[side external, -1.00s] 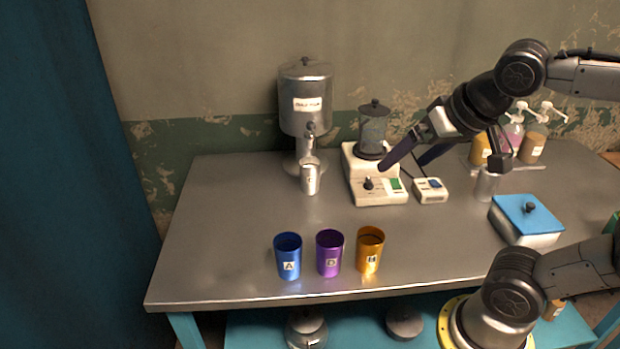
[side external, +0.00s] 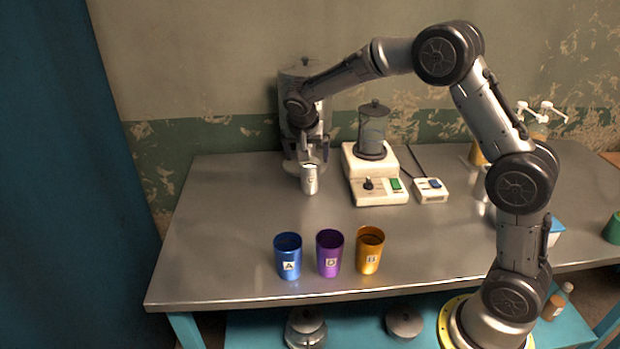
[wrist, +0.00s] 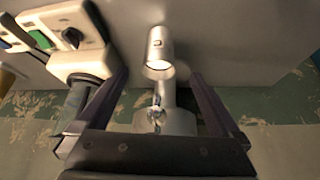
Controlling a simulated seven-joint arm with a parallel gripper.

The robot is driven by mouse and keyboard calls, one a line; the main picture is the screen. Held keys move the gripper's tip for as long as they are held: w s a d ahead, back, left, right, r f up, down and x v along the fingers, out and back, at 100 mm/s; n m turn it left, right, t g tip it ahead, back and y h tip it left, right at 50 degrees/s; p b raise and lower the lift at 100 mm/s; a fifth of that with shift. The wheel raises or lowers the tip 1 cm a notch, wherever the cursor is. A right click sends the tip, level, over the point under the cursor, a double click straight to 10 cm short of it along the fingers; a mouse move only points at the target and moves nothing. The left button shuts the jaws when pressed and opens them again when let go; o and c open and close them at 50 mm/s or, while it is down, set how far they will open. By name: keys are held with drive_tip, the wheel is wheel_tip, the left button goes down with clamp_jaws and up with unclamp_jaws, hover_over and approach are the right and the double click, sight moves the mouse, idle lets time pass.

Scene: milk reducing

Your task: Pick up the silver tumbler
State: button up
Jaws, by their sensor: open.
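The silver tumbler (side external: 309,181) stands upright on the metal table, just in front of the spout of the tall silver dispenser (side external: 296,92). The tumbler also shows in the wrist view (wrist: 159,48), slightly beyond the fingertips and between their lines. My gripper (side external: 308,160) is in front of the dispenser, above and behind the tumbler. In the wrist view my gripper (wrist: 158,80) has its two dark fingers spread wide, with nothing held between them. The dispenser's spout shows between the fingers there. My wrist hides the lower part of the dispenser in the side view.
A white stirrer base (side external: 375,184) with a glass jar (side external: 372,135) stands just right of the tumbler, with a small white switch box (side external: 431,190) beside it. Blue (side external: 288,258), purple (side external: 329,255) and gold (side external: 369,252) tumblers stand near the front edge. The left table is clear.

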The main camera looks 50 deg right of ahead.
sight(310, 178)
drive_tip(key=x, duration=0.8)
drive_tip(key=shift+f, duration=0.15)
drive_tip(key=shift+x, duration=2.6)
drive_tip(key=shift+s+a+f, duration=0.1)
drive_tip(key=shift+s+a, duration=0.1)
drive_tip(key=c, duration=1.6)
